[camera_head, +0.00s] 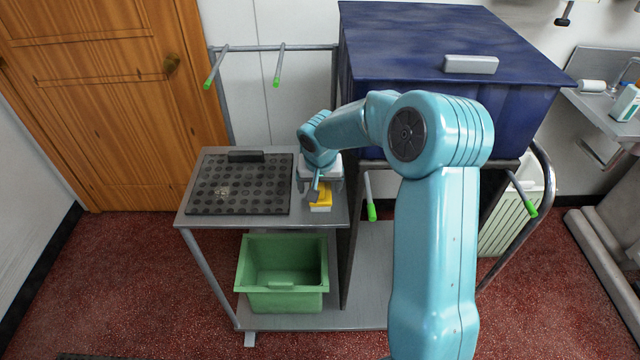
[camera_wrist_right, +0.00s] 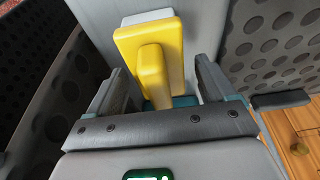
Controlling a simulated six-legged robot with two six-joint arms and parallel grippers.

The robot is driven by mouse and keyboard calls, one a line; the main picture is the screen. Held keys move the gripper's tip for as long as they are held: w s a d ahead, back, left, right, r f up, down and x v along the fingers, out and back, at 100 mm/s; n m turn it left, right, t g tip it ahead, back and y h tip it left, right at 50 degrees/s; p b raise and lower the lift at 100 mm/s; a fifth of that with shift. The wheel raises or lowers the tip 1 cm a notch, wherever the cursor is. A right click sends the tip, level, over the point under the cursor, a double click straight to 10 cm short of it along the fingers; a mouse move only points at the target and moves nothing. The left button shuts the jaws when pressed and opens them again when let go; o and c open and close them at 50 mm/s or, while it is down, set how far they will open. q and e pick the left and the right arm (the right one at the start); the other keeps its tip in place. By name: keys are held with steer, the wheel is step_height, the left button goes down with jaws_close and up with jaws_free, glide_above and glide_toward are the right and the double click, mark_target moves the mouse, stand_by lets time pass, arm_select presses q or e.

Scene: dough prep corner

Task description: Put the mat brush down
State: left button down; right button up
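The mat brush (camera_head: 321,198) has a yellow top and handle and a pale lower edge. In the head view it is at the right part of the grey trolley top, beside the dark dotted mat (camera_head: 240,184). My right gripper (camera_head: 319,187) is over it. In the right wrist view, the yellow handle of the brush (camera_wrist_right: 152,72) stands between the two fingers of my right gripper (camera_wrist_right: 163,85), with a visible gap on each side. The gripper is open around the handle. The brush appears to rest on the grey surface. My left gripper is not in view.
A green bin (camera_head: 283,272) is on the shelf below the trolley top (camera_head: 262,221). A large dark blue box (camera_head: 440,45) stands right of the trolley. Green-tipped rods (camera_head: 371,211) stick out nearby. A wooden door (camera_head: 100,100) is at the left.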

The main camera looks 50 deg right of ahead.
steer(key=shift+r, duration=0.45)
steer(key=v, duration=1.1)
steer(key=shift+s+a+r, duration=0.1)
steer(key=shift+s+r, duration=0.1)
steer(key=shift+r, duration=0.05)
steer(key=shift+f, duration=0.1)
